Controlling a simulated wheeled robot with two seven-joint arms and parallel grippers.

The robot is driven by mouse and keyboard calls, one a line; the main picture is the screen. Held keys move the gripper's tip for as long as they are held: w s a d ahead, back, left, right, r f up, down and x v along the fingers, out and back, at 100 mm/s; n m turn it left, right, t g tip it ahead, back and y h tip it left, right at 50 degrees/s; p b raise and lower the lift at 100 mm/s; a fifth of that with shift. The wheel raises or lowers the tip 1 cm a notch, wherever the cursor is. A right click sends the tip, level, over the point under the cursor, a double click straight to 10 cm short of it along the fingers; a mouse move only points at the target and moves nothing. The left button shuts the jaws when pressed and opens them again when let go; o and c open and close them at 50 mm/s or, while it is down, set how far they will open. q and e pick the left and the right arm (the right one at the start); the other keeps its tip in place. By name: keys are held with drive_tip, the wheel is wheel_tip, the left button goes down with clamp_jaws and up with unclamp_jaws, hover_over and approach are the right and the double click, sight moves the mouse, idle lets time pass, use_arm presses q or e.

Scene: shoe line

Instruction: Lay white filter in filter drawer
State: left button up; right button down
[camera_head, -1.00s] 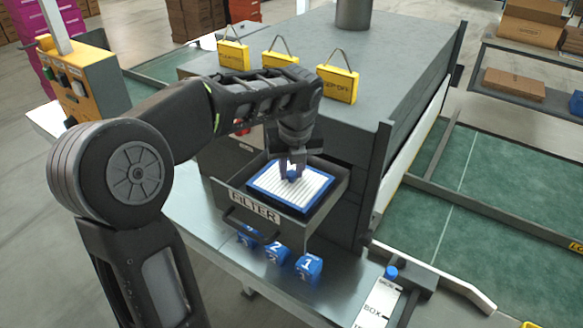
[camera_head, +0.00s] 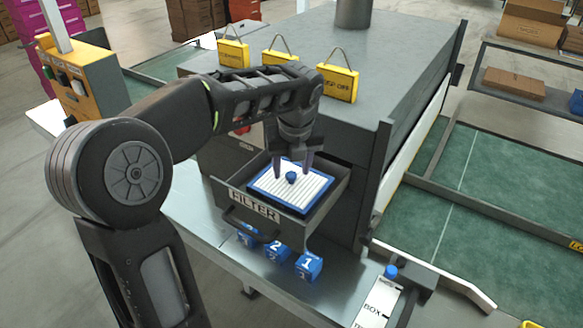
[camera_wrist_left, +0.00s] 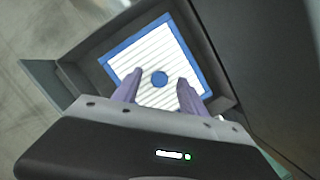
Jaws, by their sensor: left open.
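The white filter (camera_head: 310,185), pleated with a blue frame and a small blue knob (camera_head: 291,177) in its middle, lies inside the open filter drawer (camera_head: 232,213), whose front is labelled FILTER. It also shows in the left wrist view (camera_wrist_left: 155,58), inside the drawer walls (camera_wrist_left: 88,68). Whether it rests fully flat on the drawer floor I cannot tell. My left gripper (camera_head: 292,176) is open just above the filter, its fingers apart on either side of the knob. In the left wrist view the open fingers (camera_wrist_left: 158,90) straddle the knob without touching it. My right gripper is not in view.
Several blue numbered blocks (camera_head: 308,267) stand on the metal ledge below the drawer. A white box-labelled panel with a blue knob (camera_head: 378,302) is at the lower right. An orange control box (camera_head: 88,88) stands at left.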

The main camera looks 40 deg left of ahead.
use_arm(q)
drive_tip(key=v, duration=0.7)
drive_tip(key=shift+r, duration=0.15)
drive_tip(key=shift+s+d, duration=0.1)
